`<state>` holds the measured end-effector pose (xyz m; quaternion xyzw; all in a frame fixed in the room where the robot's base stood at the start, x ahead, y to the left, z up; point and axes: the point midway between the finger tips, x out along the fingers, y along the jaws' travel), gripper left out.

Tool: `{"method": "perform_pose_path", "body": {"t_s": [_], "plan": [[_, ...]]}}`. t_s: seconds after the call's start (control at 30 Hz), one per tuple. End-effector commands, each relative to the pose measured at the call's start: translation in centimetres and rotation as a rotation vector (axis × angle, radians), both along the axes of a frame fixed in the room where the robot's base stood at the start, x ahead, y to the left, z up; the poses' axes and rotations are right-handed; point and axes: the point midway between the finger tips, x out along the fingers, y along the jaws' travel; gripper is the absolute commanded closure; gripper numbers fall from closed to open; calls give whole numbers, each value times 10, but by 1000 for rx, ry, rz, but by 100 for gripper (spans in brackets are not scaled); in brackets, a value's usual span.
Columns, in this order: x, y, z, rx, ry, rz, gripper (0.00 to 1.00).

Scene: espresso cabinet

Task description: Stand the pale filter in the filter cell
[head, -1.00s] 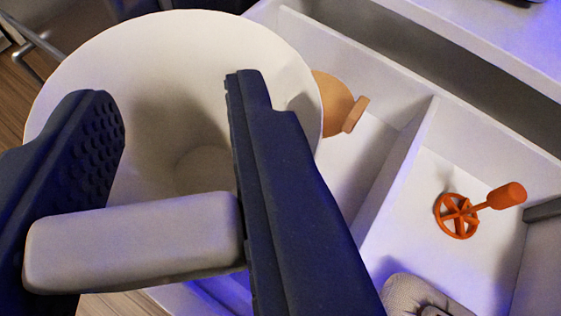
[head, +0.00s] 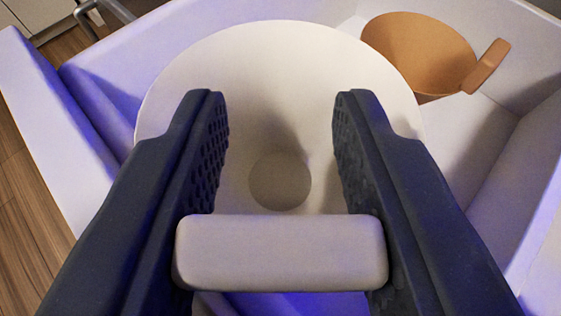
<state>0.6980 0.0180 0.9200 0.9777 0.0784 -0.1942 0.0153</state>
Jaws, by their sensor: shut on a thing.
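The pale filter (head: 280,60) is a wide cream cone with a round flat bottom and a thick pale handle (head: 280,252). My gripper (head: 281,110) is shut on the handle, one dark finger at each end of it. The cone opens toward the camera between and beyond the fingers. It is over or inside a white drawer compartment (head: 475,130); I cannot tell whether its base touches the floor. The cone and my fingers hide much of that compartment.
A tan filter (head: 415,50) with a handle is in the same compartment, at the upper right, close to the pale filter's rim. White walls (head: 110,75) border the compartment on the left and at the back. Wooden floor (head: 30,190) lies outside on the left.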

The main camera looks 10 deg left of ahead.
Motion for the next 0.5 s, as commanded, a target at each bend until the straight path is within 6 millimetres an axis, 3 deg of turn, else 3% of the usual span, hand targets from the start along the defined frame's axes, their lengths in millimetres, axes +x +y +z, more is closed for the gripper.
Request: {"method": "perform_pose_path", "body": {"t_s": [0.2,0.23,0.3,0.5], "plan": [[0,0,-4,0,0,0,91],[0,0,-4,0,0,0,64],[0,0,-3,0,0,0,48],[0,0,-4,0,1,0,48]]}}
